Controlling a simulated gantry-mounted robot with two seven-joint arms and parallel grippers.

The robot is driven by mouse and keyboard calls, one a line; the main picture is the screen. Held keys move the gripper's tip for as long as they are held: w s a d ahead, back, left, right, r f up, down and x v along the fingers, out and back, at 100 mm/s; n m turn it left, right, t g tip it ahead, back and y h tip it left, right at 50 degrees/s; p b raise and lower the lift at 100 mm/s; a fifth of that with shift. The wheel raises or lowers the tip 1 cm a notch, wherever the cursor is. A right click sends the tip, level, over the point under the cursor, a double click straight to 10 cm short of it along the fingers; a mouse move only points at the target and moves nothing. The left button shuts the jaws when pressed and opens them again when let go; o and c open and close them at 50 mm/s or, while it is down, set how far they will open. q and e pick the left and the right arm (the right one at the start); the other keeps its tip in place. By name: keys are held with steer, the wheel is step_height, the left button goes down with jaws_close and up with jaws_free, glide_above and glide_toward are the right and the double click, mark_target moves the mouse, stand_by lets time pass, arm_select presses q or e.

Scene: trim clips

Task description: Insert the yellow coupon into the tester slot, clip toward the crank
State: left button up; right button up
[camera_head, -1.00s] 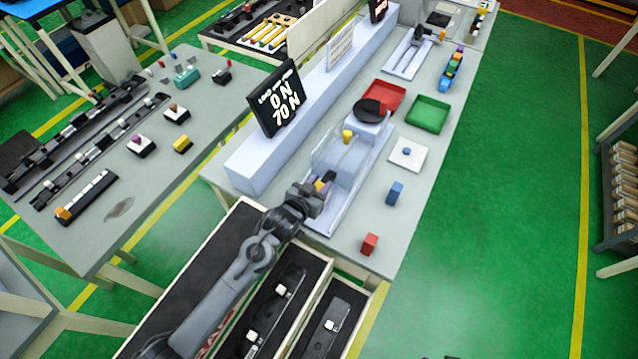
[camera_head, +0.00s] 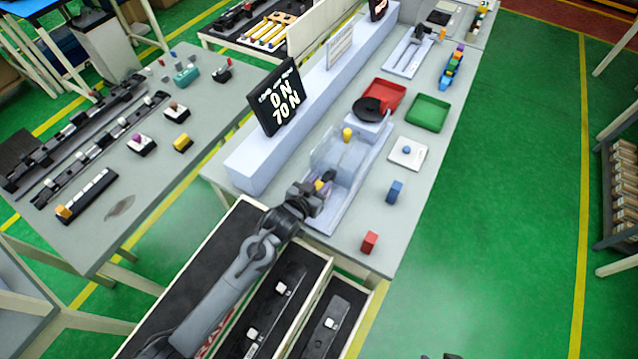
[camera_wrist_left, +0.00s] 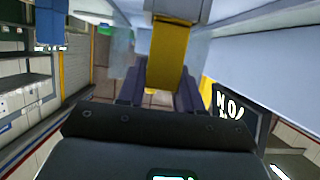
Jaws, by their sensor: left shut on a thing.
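My left gripper (camera_head: 322,189) is at the near end of the tester (camera_head: 352,172), shut on the yellow coupon (camera_wrist_left: 168,55). In the left wrist view the coupon stands out from between the dark fingers, and its far end meets a pale grey part of the tester. The clip and the slot cannot be made out, so I cannot tell whether the coupon is inside the slot. The tester has a clear guard and a yellow knob (camera_head: 347,134). Its dark round crank (camera_head: 368,106) is at the far end. My right gripper is not in view.
A display (camera_head: 279,97) reading 0 N and 70 N stands left of the tester. To the right are a red tray (camera_head: 393,91), a green tray (camera_head: 428,112), a white plate (camera_head: 408,153), a blue block (camera_head: 394,192) and a red block (camera_head: 369,242). Open drawers lie below the arm.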

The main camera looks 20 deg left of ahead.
arm_select(q)
steer(key=shift+f, duration=0.2)
steer(key=o, duration=1.1)
steer(key=shift+r, duration=0.1)
